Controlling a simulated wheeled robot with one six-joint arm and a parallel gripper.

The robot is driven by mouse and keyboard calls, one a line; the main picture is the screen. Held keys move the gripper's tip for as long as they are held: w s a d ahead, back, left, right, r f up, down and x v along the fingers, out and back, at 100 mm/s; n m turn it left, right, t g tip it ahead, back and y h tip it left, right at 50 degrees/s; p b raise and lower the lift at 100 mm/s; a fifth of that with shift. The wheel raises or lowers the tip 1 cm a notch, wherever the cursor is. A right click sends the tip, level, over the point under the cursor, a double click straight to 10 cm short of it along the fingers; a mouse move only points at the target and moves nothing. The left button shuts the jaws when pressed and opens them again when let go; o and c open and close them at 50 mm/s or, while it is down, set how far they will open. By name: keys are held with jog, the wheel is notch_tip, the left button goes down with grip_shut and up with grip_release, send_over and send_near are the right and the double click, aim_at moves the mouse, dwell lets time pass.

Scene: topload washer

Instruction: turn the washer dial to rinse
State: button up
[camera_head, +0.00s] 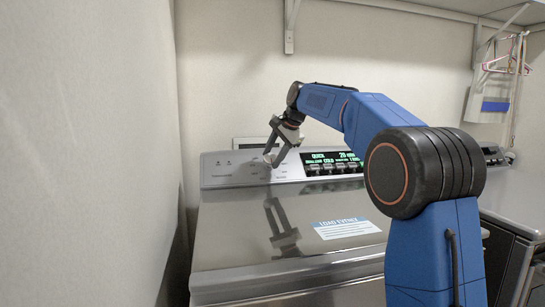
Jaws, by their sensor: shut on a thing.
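The top-load washer (285,235) stands in front of me with its metal lid shut. Its control panel (225,168) runs along the back. My gripper (273,158) is at the panel, left of the lit display, and its jaws are shut on the dial (267,157). The jaws hide most of the dial, so its pointer and setting cannot be read. The display (330,162) glows with text that seems to read "QUICK", "COLD" and "20". My blue arm reaches in from the right and covers the panel's right end.
A white wall (90,150) stands close on the left. A shelf (420,8) with brackets runs above. A second machine (515,225) stands at the right, with hangers (508,60) above it. A label (346,228) lies on the lid, which is otherwise clear.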

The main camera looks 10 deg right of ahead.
jog(key=m, duration=0.2)
jog(key=m+t, duration=0.1)
jog(key=m, duration=0.2)
jog(key=shift+s+f+m, duration=0.1)
jog(key=shift+s+m, duration=0.1)
jog(key=shift+m, duration=0.1)
jog(key=m+t, duration=0.2)
jog(key=m, duration=0.3)
jog(key=shift+s+f, duration=0.1)
jog(key=shift+f, duration=0.05)
jog(key=shift+m, duration=0.4)
jog(key=o, duration=1.1)
jog(key=shift+c, duration=0.2)
jog(key=shift+s, duration=0.1)
jog(key=v, duration=1.7)
